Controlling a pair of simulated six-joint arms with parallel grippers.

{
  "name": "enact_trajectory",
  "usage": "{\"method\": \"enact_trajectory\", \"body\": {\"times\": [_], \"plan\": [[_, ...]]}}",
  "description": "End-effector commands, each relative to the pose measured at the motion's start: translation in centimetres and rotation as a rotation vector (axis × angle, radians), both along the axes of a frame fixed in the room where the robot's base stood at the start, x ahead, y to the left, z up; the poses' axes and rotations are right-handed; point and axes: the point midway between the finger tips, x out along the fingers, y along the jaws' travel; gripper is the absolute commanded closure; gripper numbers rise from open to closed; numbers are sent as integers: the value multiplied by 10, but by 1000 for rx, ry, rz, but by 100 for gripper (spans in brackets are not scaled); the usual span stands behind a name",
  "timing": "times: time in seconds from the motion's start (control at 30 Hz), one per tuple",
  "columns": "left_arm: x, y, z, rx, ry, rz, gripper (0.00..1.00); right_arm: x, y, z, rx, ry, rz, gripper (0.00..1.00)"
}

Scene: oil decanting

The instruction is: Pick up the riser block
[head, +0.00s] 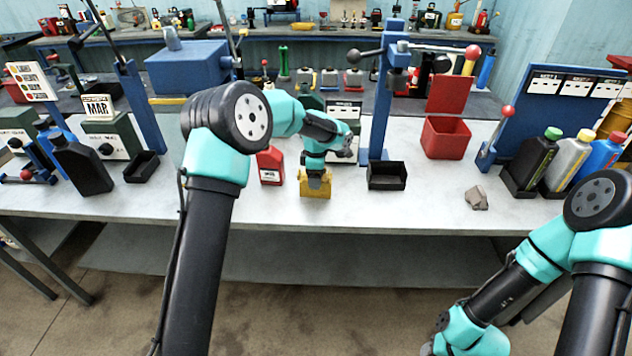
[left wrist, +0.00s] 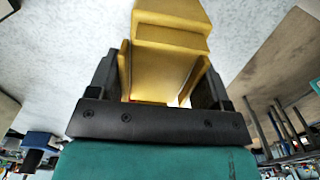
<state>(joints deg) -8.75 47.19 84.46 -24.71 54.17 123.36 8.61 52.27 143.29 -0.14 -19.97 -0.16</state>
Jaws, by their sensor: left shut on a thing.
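The riser block (head: 314,191) is a yellow stepped block near the front middle of the grey table. My left gripper (head: 317,177) reaches down onto it from above. In the left wrist view the yellow block (left wrist: 172,50) sits between the two dark fingers of the left gripper (left wrist: 160,85), which are shut on it. The block appears at table level; I cannot tell whether it touches the table. My right arm is at the lower right in the head view, and its gripper's jaws cannot be made out there.
A red bottle (head: 270,166) stands just left of the block. A black tray (head: 386,176) and a blue press stand (head: 377,110) are to its right. A grey rag (head: 476,198) lies further right. The table front (head: 400,215) is clear.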

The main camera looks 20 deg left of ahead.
Motion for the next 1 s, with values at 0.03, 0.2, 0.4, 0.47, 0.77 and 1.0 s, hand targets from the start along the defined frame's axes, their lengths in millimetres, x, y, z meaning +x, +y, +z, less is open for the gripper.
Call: {"method": "enact_trajectory", "body": {"times": [0.03, 0.2, 0.4, 0.47, 0.77, 1.0], "plan": [[0, 0, 1, 0, -1, 0, 61, 0, 0, 0, 0, 0, 0, 57], [0, 0, 7, 0, -1, 0, 61, 0, 0, 0, 0, 0, 0, 57], [1, 0, 26, -1, -3, 0, 61, 0, 0, 0, 0, 0, 0, 57], [1, 0, 32, 0, -4, 0, 61, 0, 0, 0, 0, 0, 0, 57], [-28, -8, 39, 0, -1, -1, 61, 0, 0, 0, 0, 0, 0, 57], [-73, -21, 44, 0, 0, -3, 61, 0, 0, 0, 0, 0, 0, 57]]}}
